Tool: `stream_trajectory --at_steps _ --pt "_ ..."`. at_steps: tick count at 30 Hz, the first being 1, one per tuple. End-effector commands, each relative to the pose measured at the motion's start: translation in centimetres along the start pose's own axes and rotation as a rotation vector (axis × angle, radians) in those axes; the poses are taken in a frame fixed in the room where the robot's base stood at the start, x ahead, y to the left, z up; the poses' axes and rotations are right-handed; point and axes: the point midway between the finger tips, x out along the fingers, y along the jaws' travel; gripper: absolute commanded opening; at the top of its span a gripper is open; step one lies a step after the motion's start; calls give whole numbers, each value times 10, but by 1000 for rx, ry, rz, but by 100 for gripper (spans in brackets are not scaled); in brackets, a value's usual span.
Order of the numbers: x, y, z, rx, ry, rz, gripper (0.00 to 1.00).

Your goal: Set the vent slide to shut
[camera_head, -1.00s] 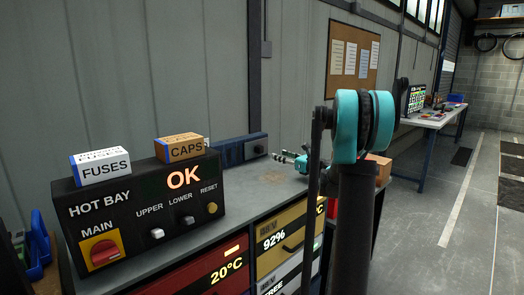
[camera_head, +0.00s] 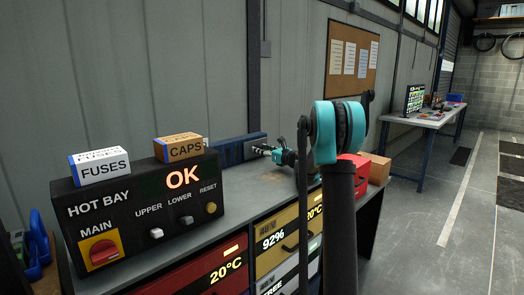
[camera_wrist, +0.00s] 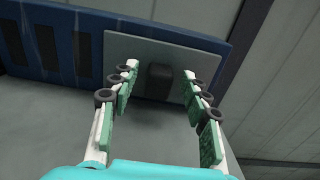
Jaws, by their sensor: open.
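The vent is a long blue panel (camera_head: 232,150) at the back of the bench, against the wall. In the wrist view its blue frame (camera_wrist: 62,22) has several dark slots showing at the left. A grey slide plate (camera_wrist: 120,50) covers its right part and carries a black knob (camera_wrist: 160,80). My gripper (camera_wrist: 160,74) is open, its fingers on either side of the knob in this view, with gaps on both sides. Whether the fingertips reach the knob's depth is unclear. In the head view my gripper (camera_head: 262,150) is in front of the vent's right end.
The Hot Bay box (camera_head: 135,210) stands at the bench's left, with the fuses box (camera_head: 100,168) and caps box (camera_head: 180,148) on top. A red box (camera_head: 372,170) and a cardboard box (camera_head: 380,169) are at the right end. The bench top before the vent is clear.

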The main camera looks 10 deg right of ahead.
Motion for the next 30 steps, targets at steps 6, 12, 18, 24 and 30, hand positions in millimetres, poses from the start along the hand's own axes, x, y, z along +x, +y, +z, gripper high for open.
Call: stream_trajectory --at_steps 6,12,18,24,30 --pt "0 0 0 0 0 0 32" --pt "0 0 0 0 0 0 7" --pt "0 0 0 0 0 0 0" --pt "0 3 0 0 0 0 0" --pt "0 30 0 0 0 2 0"
